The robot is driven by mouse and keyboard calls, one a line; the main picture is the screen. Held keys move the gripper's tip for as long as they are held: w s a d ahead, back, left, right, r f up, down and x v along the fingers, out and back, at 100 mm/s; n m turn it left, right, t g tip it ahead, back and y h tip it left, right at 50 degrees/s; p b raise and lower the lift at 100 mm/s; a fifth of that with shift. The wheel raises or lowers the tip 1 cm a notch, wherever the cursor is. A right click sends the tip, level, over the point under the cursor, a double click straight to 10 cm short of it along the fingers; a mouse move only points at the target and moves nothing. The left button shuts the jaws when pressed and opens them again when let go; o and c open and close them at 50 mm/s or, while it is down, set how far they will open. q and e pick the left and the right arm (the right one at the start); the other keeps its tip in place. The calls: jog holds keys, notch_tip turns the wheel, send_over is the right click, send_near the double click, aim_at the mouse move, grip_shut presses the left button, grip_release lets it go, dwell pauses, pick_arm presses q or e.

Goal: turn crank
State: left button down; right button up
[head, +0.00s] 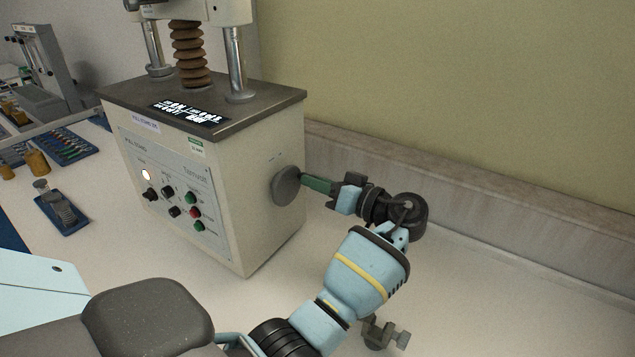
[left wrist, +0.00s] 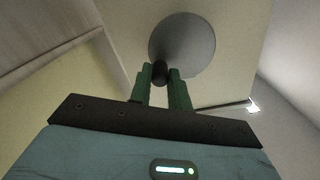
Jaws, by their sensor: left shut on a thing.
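The crank is a round grey disc (head: 286,186) on the right side of the cream hardness tester (head: 262,225). In the left wrist view the disc (left wrist: 190,38) shows face-on, with a short dark handle (left wrist: 159,72) standing out near its lower left. My left gripper (head: 306,182) reaches the disc from the right. Its green fingers (left wrist: 161,84) are shut on the dark handle, one on each side. In the head view the fingers hide the handle. My right gripper is not in view.
The tester's front has knobs, colored buttons and a lit lamp (head: 146,175). A wall ledge (head: 480,200) runs behind my arm. A grey metal part (head: 385,333) sits partly behind my arm. Blue trays with small parts (head: 62,148) lie at left. The bench right of the tester is mostly bare.

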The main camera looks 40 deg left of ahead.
pick_arm(q)
jog(key=c, duration=1.3)
grip_release()
jog(key=shift+d, duration=0.1)
jog(key=d+b, duration=0.2)
jog(key=d, duration=0.5)
jog(key=shift+w+d, duration=0.35)
jog(key=shift+w, duration=0.1)
